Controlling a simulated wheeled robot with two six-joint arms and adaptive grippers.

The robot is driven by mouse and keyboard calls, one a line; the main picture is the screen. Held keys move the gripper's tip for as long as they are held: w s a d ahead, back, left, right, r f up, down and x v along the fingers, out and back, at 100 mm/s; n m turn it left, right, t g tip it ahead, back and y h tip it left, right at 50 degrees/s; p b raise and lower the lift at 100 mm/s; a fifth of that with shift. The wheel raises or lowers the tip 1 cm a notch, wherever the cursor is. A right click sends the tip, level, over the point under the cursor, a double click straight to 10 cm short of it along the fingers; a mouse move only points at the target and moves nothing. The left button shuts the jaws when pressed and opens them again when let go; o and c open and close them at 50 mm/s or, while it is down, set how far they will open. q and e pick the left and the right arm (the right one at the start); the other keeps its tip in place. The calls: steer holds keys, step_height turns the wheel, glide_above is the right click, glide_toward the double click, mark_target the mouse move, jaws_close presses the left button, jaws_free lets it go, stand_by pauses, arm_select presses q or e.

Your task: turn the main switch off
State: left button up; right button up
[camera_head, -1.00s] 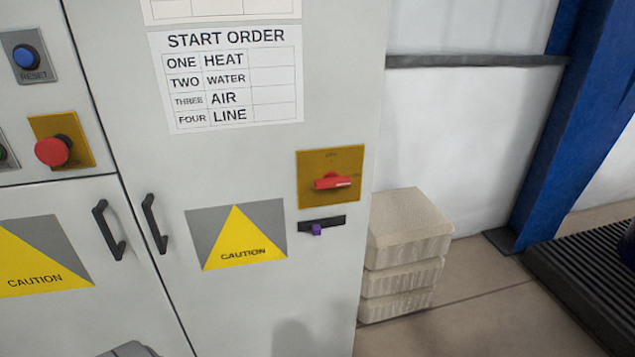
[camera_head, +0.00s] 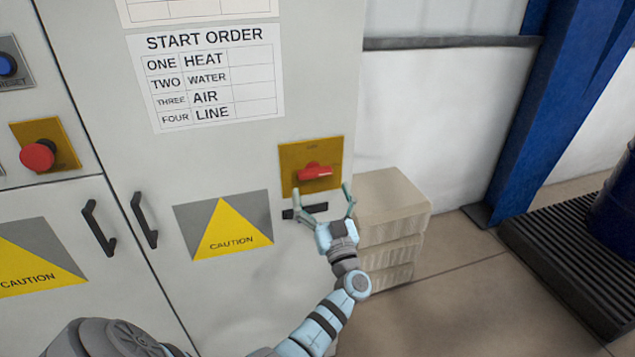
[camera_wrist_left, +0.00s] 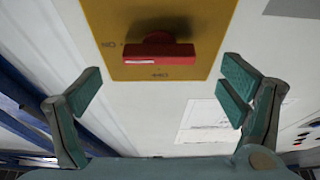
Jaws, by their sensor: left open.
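The main switch is a red handle (camera_head: 315,172) on a yellow plate (camera_head: 290,154) on the grey cabinet door. Its handle lies about horizontal. In the left wrist view the red handle (camera_wrist_left: 159,53) sits ahead of and between the fingers, upside down with its plate. My left gripper (camera_head: 322,203) is open and empty, just below the switch plate, with its fingers spread. It does not appear to touch the handle. My right gripper is not in view.
A small black latch strip (camera_head: 304,211) lies under the plate, partly behind my left gripper. A red push button (camera_head: 37,156) and black door handles (camera_head: 145,220) are to the left. Pale stacked blocks (camera_head: 392,210) stand right of the cabinet.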

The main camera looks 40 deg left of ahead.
mark_target(316, 177)
arm_select(q)
steer(key=x, duration=0.3)
steer(key=shift+w+a+b, duration=0.3)
steer(key=shift+s+r, duration=0.1)
steer(key=shift+c, duration=0.6)
steer(key=c, duration=1)
steer(key=shift+c, duration=0.2)
